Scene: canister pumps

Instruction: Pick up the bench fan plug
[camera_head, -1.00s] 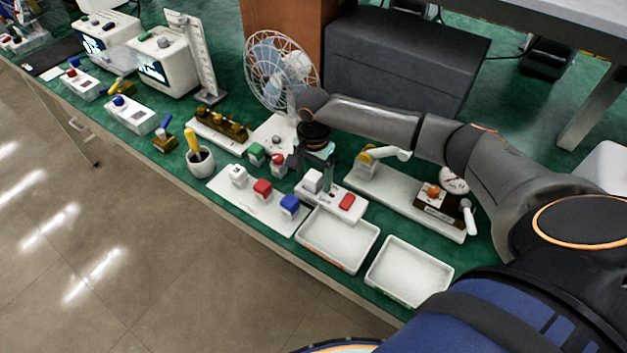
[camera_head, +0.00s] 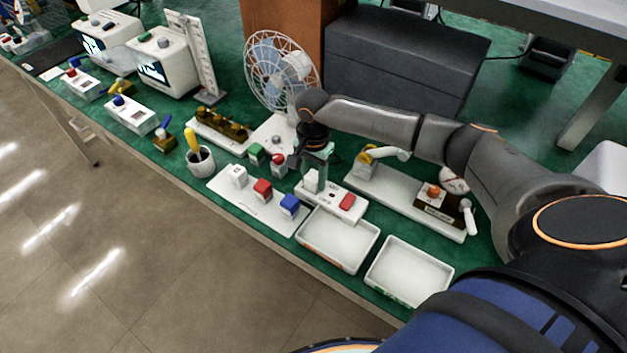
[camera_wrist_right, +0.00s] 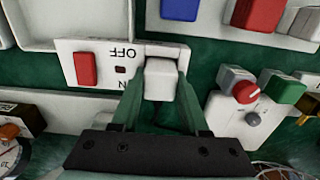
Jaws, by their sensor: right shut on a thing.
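The bench fan plug (camera_head: 311,183) is a small white block at the left end of a white switched socket box (camera_head: 330,202). It also shows in the right wrist view (camera_wrist_right: 160,80), over the end of the box beside the OFF/ON marks. My right gripper (camera_head: 314,180) points down with its two greenish fingers on either side of the plug, shut on it; the fingers also show in the right wrist view (camera_wrist_right: 159,98). I cannot tell whether the plug is clear of the socket. The bench fan (camera_head: 280,72) stands behind. My left gripper is not in view.
The box has a red switch (camera_head: 347,202). A white board with white, red and blue blocks (camera_head: 250,205) lies to the left. Two white trays (camera_head: 377,237) (camera_head: 452,270) are in front. A white gauge board (camera_head: 405,200) lies to the right.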

